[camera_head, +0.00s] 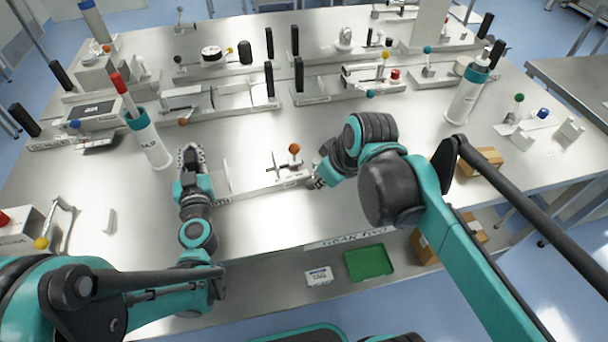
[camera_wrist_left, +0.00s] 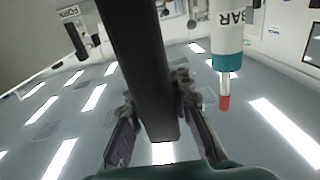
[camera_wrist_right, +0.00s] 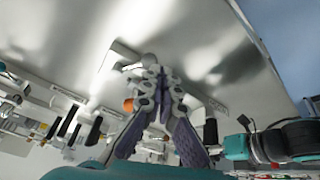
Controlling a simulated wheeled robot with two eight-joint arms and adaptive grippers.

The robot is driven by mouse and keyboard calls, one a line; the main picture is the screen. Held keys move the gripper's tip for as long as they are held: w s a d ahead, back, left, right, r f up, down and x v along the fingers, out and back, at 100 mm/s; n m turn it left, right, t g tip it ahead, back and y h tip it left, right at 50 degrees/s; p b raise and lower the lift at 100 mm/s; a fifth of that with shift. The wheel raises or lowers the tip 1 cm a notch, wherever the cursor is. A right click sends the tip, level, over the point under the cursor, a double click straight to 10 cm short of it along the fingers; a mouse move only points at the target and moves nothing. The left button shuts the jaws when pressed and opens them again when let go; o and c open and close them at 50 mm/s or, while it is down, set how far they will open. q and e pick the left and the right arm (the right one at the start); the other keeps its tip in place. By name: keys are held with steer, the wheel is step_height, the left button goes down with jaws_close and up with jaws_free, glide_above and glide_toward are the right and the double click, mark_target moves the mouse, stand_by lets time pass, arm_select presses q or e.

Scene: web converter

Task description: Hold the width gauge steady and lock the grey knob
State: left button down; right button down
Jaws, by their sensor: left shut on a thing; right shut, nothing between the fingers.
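A metal gauge with a long flat rail (camera_head: 262,187), taken as the width gauge, lies near the front of the bench. It carries an upright plate and an orange ball knob (camera_head: 294,148), also visible in the right wrist view (camera_wrist_right: 128,105). My left gripper (camera_head: 190,156) is at the gauge's left end, shut on its black handle. That black handle (camera_wrist_left: 143,65) stands between the fingers in the left wrist view. My right gripper (camera_head: 316,178) is shut and empty beside the gauge's right end. I cannot pick out the grey knob; contact there is unclear.
A white bottle with a teal band (camera_head: 148,140) stands behind my left gripper, another (camera_head: 467,95) at the right. Several similar gauges with black handles fill the back. A green tray (camera_head: 369,262) lies on the lower shelf. The bench's middle is mostly clear.

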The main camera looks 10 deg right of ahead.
mark_target(313, 176)
arm_select(q)
steer(key=shift+f, duration=0.1)
arm_select(e)
steer(key=w+a+r+n+g+y, duration=0.1)
steer(key=w+a+r+n+g, duration=0.1)
steer(key=w+n, duration=0.4)
steer(key=shift+w+a+r+g+y, duration=0.35)
steer(key=shift+w+a+r, duration=0.35)
steer(key=shift+r, duration=0.35)
steer(key=x, duration=1)
steer(key=shift+w+a+f, duration=0.1)
steer(key=d, duration=0.1)
steer(key=s+d, duration=0.1)
steer(key=shift+s+d+f, duration=0.1)
steer(key=shift+s+d, duration=0.05)
steer(key=shift+d, duration=0.1)
steer(key=shift+s+d+f, duration=0.1)
steer(key=shift+s+d, duration=0.2)
steer(key=shift+d, duration=0.25)
